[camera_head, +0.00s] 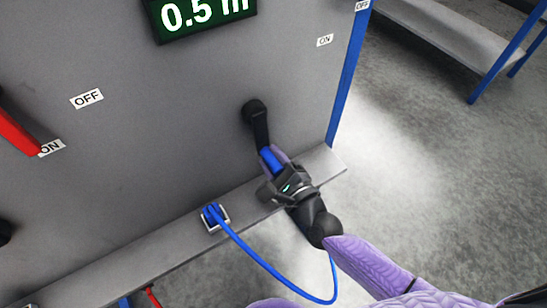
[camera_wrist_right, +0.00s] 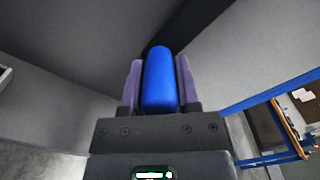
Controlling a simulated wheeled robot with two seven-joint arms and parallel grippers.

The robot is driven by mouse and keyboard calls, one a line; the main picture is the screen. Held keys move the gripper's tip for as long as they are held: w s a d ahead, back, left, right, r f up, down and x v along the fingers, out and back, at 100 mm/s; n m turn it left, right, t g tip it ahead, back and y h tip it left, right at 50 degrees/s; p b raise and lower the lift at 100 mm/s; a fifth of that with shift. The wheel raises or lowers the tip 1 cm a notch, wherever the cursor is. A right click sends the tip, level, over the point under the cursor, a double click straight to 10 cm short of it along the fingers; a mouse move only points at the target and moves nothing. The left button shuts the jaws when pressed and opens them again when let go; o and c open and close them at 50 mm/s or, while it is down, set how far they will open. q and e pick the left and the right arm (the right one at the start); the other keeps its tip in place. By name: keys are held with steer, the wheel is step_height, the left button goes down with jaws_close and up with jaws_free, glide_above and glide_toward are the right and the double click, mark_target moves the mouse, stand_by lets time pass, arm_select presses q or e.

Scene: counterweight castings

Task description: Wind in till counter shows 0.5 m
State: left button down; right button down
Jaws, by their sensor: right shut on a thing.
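The counter display (camera_head: 205,13) at the top of the grey panel reads 0.5 m in white on green; its top edge is cut off. A black crank arm (camera_head: 257,125) on the panel ends in a blue handle (camera_head: 271,160). My right gripper (camera_head: 275,158) is shut on the blue handle. In the right wrist view the blue handle (camera_wrist_right: 160,80) sits between the two purple fingers. A blue cable (camera_head: 262,262) runs from a square fitting (camera_head: 215,217) on the ledge and hangs in a loop. My left gripper is not in view.
A red lever (camera_head: 18,132) stands at the left of the panel near OFF and ON labels. A narrow ledge (camera_head: 150,250) runs below the crank. A blue-legged bench (camera_head: 455,35) stands at the upper right. The floor on the right is clear.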

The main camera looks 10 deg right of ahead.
steer(key=shift+c, duration=1.6)
jaws_free()
steer(key=v, duration=1)
steer(key=shift+p, duration=0.3)
